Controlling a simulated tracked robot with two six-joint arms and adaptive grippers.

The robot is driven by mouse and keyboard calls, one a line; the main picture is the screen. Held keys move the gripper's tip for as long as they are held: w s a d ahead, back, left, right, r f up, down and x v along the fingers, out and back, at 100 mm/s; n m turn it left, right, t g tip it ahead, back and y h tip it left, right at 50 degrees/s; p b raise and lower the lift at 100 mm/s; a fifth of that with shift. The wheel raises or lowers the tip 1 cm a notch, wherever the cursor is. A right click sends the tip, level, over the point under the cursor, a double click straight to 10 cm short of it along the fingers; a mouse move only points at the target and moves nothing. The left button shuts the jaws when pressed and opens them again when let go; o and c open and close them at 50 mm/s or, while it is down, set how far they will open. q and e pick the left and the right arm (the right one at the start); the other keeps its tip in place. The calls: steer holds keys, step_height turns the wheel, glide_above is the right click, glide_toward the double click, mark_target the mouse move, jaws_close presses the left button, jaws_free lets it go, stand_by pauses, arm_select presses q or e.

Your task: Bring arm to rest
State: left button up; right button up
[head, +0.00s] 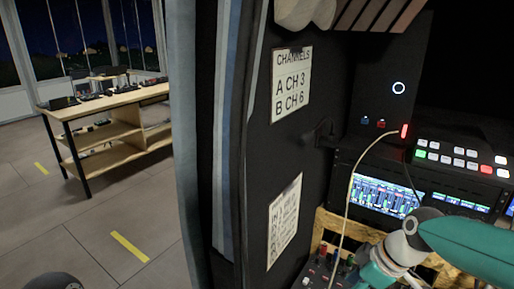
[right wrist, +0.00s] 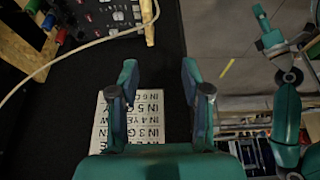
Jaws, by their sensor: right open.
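My right arm (head: 465,245), with a teal link and a grey joint, comes in at the lower right of the head view, in front of the equipment rack. In the right wrist view my right gripper (right wrist: 158,75) is open, with its two teal fingers apart and nothing between them. A white label sheet (right wrist: 116,118) shows behind its left finger, upside down. Teal parts of my other arm (right wrist: 286,115) show at the right of that view. What looks like my left gripper (right wrist: 272,38) is at its upper right, too small to read its jaws.
A mixer with screen (head: 385,195) and a button panel (head: 460,158) stand near my right arm. A pale cable (head: 347,190) hangs from a red-lit plug. A channels sign (head: 291,85) is on the dark wall. A wooden table (head: 110,100) stands far left, with open floor before it.

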arm_select(q)
step_height(320, 180, down, 6)
steer(key=b, duration=0.5)
steer(key=shift+w+a+r, duration=0.1)
arm_select(e)
steer(key=s+a+f+m, duration=0.2)
steer(key=s+f+m, duration=0.2)
steer(key=f, duration=0.9)
steer(key=s+a+f+m+g, duration=0.1)
steer(key=s+a+f+m, duration=0.2)
steer(key=s+f, duration=0.4)
steer(key=s+a+f+m, duration=0.3)
steer(key=s+f+m, duration=0.3)
steer(key=f, duration=1.3)
steer(key=shift+s+g, duration=0.15)
steer(key=shift+g, duration=0.25)
steer(key=shift+c, duration=0.6)
